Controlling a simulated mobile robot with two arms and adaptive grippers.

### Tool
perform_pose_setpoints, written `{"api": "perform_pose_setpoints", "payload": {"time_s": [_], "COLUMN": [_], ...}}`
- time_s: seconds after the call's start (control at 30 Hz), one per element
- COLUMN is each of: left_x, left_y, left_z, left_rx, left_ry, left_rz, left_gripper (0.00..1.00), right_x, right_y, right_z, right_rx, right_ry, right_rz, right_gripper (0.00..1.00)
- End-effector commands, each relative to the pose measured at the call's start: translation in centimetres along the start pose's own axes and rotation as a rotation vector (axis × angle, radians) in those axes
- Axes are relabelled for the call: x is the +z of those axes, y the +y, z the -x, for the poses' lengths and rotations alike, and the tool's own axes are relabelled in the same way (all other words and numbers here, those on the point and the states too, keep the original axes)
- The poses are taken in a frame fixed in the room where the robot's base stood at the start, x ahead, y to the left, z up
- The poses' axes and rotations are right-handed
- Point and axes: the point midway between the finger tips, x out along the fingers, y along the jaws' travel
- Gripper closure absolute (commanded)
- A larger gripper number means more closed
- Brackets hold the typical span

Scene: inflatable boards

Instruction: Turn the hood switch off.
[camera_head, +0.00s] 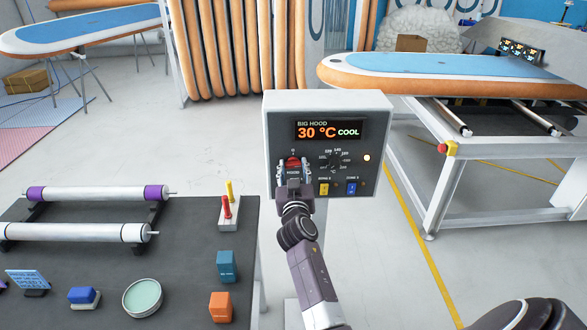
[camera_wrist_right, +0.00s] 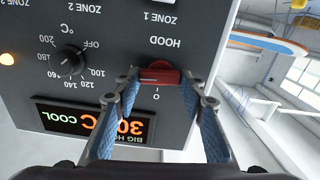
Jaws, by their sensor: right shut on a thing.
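The grey control box (camera_head: 378,118) labelled BIG HOOD stands in the middle of the head view. Its display (camera_head: 328,130) reads 30 °C COOL. The red hood switch (camera_head: 293,162) is at the box's lower left; it also shows in the right wrist view (camera_wrist_right: 160,73), upside down, beside the HOOD label and an O mark. Its handle looks roughly crosswise to the O mark; the fingers partly hide its ends. My right gripper (camera_head: 293,171) is shut on the switch, one finger at each side. My left gripper is not in view.
A black dial (camera_head: 335,167), yellow (camera_head: 324,189) and blue (camera_head: 351,188) switches and a lit lamp (camera_head: 367,158) sit close to the hood switch. A dark table (camera_head: 185,235) with rollers is at left. A board table (camera_head: 480,170) stands at right.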

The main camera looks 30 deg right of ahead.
Motion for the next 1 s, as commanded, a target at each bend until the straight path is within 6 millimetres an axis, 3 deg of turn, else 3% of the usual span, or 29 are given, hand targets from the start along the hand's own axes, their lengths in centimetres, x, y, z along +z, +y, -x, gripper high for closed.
{"api": "perform_pose_setpoints", "payload": {"time_s": [1.0], "left_x": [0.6], "left_y": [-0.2], "left_z": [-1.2], "left_rx": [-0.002], "left_ry": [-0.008], "left_rz": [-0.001], "left_gripper": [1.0], "right_x": [0.0], "right_y": [-0.3], "right_z": [-0.1], "right_rx": [0.001], "right_ry": [0.004], "right_rz": [0.929], "right_gripper": [0.87]}}
